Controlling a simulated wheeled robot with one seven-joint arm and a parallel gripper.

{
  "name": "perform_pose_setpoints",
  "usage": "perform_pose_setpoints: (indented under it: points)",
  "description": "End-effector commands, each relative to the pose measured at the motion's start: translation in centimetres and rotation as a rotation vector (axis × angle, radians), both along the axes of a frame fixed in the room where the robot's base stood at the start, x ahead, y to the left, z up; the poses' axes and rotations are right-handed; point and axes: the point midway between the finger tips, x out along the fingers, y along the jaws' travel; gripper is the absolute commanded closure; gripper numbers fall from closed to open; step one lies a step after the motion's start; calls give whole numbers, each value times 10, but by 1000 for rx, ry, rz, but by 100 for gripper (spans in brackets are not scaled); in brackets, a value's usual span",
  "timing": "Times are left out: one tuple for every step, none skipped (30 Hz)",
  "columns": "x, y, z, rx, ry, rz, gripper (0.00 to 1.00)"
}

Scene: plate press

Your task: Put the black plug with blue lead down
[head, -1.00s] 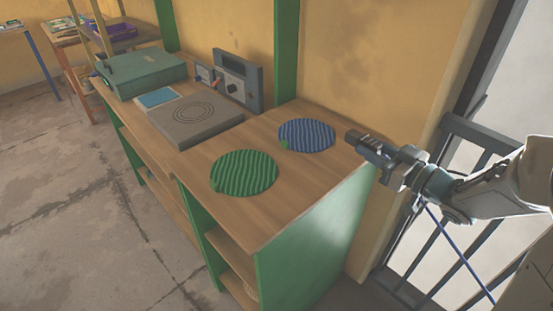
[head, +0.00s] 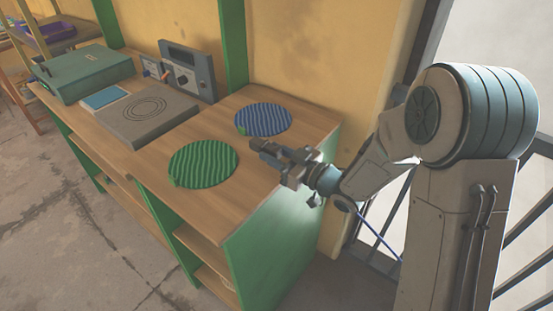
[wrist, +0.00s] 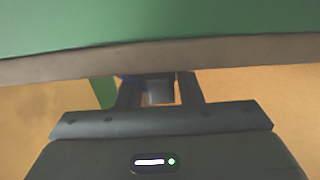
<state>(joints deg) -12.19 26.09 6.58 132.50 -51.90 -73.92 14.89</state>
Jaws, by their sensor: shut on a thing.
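My gripper (head: 285,160) is at the bench's right end in the head view, seen against the wooden top. It is shut on the black plug (head: 262,148), whose dark tip points left toward the round mats. The blue lead (head: 378,238) shows below my arm and hangs toward the railing. In the wrist view a greyish piece, likely part of the plug (wrist: 159,91), sits between the fingers. The fingers hide most of the plug. I cannot tell how high it is above the bench top (head: 150,168).
A green ribbed mat (head: 203,163) and a blue ribbed mat (head: 263,119) lie on the bench. A grey plate with rings (head: 147,115), a meter box (head: 188,72) and a teal press (head: 82,73) stand further left. A yellow wall (head: 310,60) is behind; a railing is right.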

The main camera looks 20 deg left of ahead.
Motion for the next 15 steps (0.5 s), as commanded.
perform_pose_setpoints:
  points:
    - [0, 0, -8, 0, 3, 0, 91]
    - [0, 0, -11, 0, 2, 0, 91]
    - [0, 0, -14, -1, 1, 0, 91]
    - [0, 0, -15, 0, 1, 0, 91]
    - [0, 0, -16, 1, 1, 0, 91]
    - [0, 0, -17, 1, 0, 0, 91]
    - [0, 0, -17, 2, -1, 0, 91]
    - [0, 0, -17, 2, -1, 0, 91]
    - [0, 0, -17, 1, -2, 0, 91]
    - [0, 0, -17, 1, -2, 0, 91]
    - [0, 0, -17, 1, -2, 0, 91]
    - [0, 0, -17, 1, -2, 0, 91]
    - [0, 0, -17, 1, -2, 0, 91]
    - [0, 0, -18, 1, -2, 0, 91]
    - [0, 0, -19, 1, -2, 0, 91]
